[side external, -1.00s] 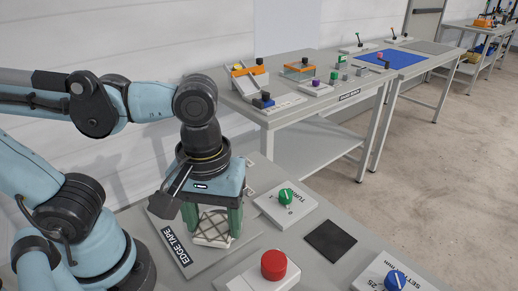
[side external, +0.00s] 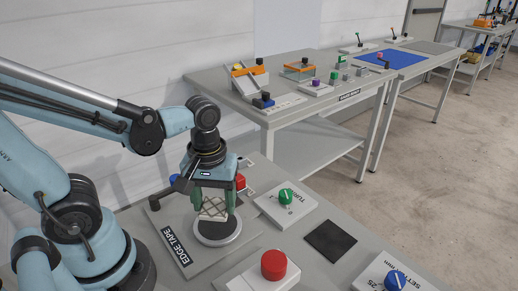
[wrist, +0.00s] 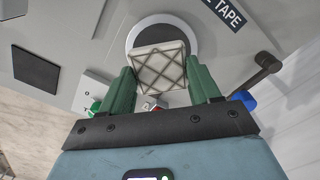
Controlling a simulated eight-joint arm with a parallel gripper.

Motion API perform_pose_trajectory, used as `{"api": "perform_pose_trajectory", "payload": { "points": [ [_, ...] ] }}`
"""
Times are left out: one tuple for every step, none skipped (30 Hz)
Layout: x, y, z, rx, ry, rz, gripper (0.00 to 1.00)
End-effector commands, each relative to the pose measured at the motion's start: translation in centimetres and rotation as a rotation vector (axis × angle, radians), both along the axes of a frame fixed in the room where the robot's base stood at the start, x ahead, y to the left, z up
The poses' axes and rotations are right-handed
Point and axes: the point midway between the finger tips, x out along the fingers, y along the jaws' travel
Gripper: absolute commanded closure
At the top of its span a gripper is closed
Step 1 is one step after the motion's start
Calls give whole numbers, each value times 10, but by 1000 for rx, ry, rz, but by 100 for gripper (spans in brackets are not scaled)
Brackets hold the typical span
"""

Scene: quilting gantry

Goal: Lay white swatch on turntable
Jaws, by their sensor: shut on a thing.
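The white swatch (side external: 213,209), marked with a grey diagonal grid, is between the green fingers of my gripper (side external: 213,202). In the wrist view the swatch (wrist: 160,66) is tilted between the two fingertips (wrist: 160,74), and my gripper is shut on it. The round turntable (side external: 222,239), with a pale rim and dark top, is below and slightly in front of the swatch. In the wrist view the swatch covers part of the turntable (wrist: 131,33). The swatch looks raised above the turntable, but the exact gap is hard to tell.
An "EDGE TAPE" plate (side external: 172,252) surrounds the turntable. A green knob panel (side external: 285,197), a black square (side external: 330,241), a red button (side external: 273,265) and a blue knob (side external: 395,280) stand to the right. A second bench (side external: 330,115) is behind.

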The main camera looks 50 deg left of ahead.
Motion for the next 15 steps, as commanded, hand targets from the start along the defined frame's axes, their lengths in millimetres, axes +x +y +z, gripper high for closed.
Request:
{"api": "perform_pose_trajectory", "payload": {
  "points": [
    [2, 3, -2, 0, 0, 1, 66],
    [2, 4, -3, 0, 0, 1, 66],
    [3, 5, -3, 0, 0, 1, 66],
    [3, 5, -4, 0, 0, 1, 66],
    [3, 5, -5, 0, 0, 0, 66],
    [3, 5, -6, 0, 0, 0, 66],
    [3, 5, -8, 0, 0, -1, 66],
    [3, 5, -10, 0, 0, -1, 66],
    [4, 5, -14, 0, 0, -1, 66],
    [4, 5, -17, 0, 0, -1, 66],
    [4, 5, -20, 0, 0, -1, 66],
    [3, 5, -24, 0, 0, -1, 66],
    [4, 5, -27, 0, 0, -1, 66],
    [4, 5, -30, 0, 0, -1, 66],
    [4, 5, -33, -1, -1, -1, 66]
  ]
}}
